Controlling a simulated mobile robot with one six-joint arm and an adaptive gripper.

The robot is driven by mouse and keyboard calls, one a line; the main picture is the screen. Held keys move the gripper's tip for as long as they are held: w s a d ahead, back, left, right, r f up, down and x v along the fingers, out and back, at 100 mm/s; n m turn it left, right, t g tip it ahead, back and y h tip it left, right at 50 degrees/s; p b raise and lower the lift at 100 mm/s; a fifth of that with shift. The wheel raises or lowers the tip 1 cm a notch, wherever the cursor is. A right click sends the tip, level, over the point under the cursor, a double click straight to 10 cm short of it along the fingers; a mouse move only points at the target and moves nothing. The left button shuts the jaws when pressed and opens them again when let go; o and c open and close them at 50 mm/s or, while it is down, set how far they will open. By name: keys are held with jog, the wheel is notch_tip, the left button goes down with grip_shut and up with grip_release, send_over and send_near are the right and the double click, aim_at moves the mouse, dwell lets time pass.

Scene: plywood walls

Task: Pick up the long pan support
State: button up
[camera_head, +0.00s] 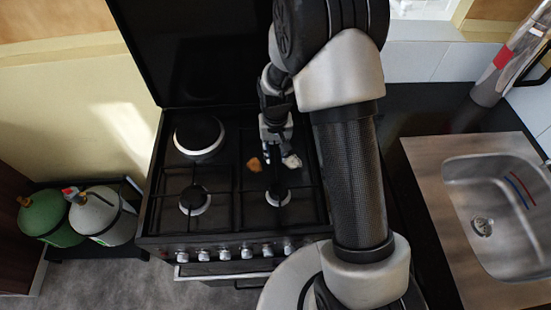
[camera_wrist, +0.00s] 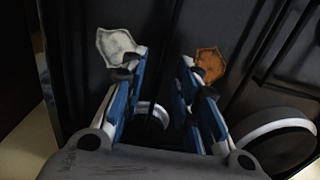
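Black pan supports lie on the gas stove (camera_head: 240,238). My gripper (camera_head: 273,163) hangs over the right pan support (camera_head: 308,205), pointing down. In the wrist view its two blue-sided fingers (camera_wrist: 161,62) stand apart, one with a white tip, one with an orange tip. Dark bars show beneath and between them, and I cannot tell whether the fingertips touch or straddle a bar. Nothing is visibly held.
The stove's raised black lid (camera_head: 200,50) stands behind the burners. A steel sink (camera_head: 475,225) is set in the dark counter to the right. Green and white gas bottles (camera_head: 102,215) stand on the left by the wall. Knobs line the stove's front edge.

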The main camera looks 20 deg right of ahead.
notch_tip(320, 180, down, 2)
jog(key=shift+f, duration=0.15)
jog(key=shift+c, duration=0.4)
grip_shut()
jog(key=shift+w, duration=0.1)
dwell(0.5)
